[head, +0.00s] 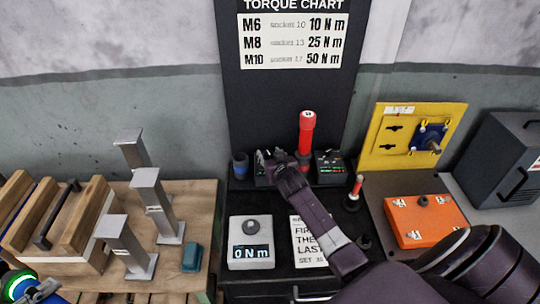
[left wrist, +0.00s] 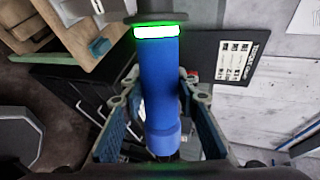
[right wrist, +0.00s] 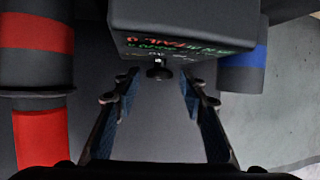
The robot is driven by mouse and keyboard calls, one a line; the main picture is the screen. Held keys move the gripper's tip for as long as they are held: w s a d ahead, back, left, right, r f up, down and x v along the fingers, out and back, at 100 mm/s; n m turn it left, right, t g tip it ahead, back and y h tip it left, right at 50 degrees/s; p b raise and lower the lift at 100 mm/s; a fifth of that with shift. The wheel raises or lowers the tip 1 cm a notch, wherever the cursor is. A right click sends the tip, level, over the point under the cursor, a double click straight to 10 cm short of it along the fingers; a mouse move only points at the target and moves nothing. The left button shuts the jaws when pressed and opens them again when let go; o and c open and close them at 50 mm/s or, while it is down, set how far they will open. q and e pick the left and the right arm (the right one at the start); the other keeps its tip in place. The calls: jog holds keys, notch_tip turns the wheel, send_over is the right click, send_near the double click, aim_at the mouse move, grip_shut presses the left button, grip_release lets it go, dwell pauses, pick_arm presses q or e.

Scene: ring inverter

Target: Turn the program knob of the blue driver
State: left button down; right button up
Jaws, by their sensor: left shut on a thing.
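The blue driver (left wrist: 160,85) stands between the fingers of my left gripper (left wrist: 163,98), which is shut on it. Its lit green-white ring shows at its top. In the head view the driver (head: 17,284) is at the lower left corner. My right gripper (head: 270,157) is at the small dark program box (head: 260,180) at the back of the black bench. In the right wrist view, the box (right wrist: 185,30) has red and green lettering and a small dark knob (right wrist: 158,71). My right gripper (right wrist: 158,92) is open, one finger on each side below the knob; I cannot tell whether they touch it.
A red driver (head: 306,130) stands just right of my right gripper. A blue holder (head: 240,166) is to its left. A second box (head: 329,168), a torque display (head: 251,250) and an orange case (head: 425,220) are nearby. Metal stands (head: 158,205) are on the left table.

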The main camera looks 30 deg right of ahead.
jog(key=shift+s, duration=0.15)
jog(key=v, duration=1.1)
jog(key=shift+s+r, duration=0.2)
jog(key=shift+s, duration=0.1)
jog(key=shift+a, duration=0.15)
